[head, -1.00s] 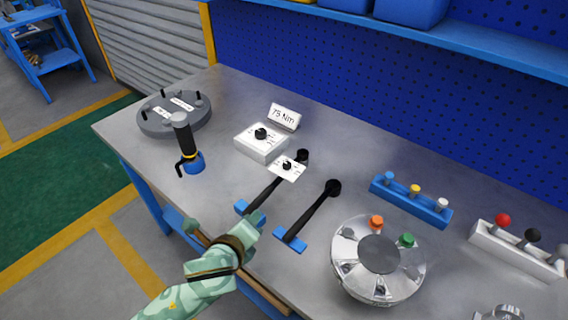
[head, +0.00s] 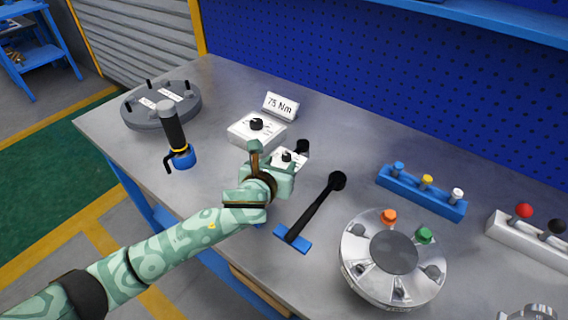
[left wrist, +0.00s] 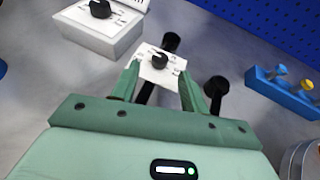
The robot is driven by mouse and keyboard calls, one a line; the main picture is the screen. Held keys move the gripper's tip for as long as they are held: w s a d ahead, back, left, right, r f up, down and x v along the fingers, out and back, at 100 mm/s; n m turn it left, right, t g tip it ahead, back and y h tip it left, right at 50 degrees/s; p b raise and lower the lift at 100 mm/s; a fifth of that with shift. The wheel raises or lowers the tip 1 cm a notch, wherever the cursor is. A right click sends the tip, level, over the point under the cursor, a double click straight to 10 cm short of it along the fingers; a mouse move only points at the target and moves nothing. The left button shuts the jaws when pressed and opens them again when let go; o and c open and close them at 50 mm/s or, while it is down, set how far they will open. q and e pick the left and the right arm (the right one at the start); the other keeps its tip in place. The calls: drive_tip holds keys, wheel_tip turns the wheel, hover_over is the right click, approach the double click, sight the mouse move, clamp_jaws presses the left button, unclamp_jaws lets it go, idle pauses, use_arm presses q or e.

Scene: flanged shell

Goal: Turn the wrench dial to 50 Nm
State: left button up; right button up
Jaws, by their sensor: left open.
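The wrench dial is a black knob (head: 287,156) on a small white plate with markings, mounted on a black wrench. The knob also shows in the left wrist view (left wrist: 158,59), just beyond and between my fingertips. My left gripper (head: 273,160) is open around the near part of the dial plate, with nothing held. In the left wrist view the fingers (left wrist: 160,78) stand apart on either side of the plate (left wrist: 160,70). The wrench handle is mostly hidden by my gripper. The markings are too small to read. My right gripper is not in view.
A white box with a black knob (head: 256,124) stands behind, by a "75 Nm" sign (head: 281,106). A black and blue tool (head: 175,135) stands left. A round silver fixture (head: 392,262) and a blue rack (head: 420,194) are right.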

sight(286, 156)
use_arm(q)
drive_tip(key=b+x, duration=0.1)
drive_tip(key=x, duration=0.3)
drive_tip(key=shift+f, duration=0.1)
drive_tip(key=shift+w+b, duration=0.2)
drive_tip(key=shift+b, duration=0.1)
clamp_jaws()
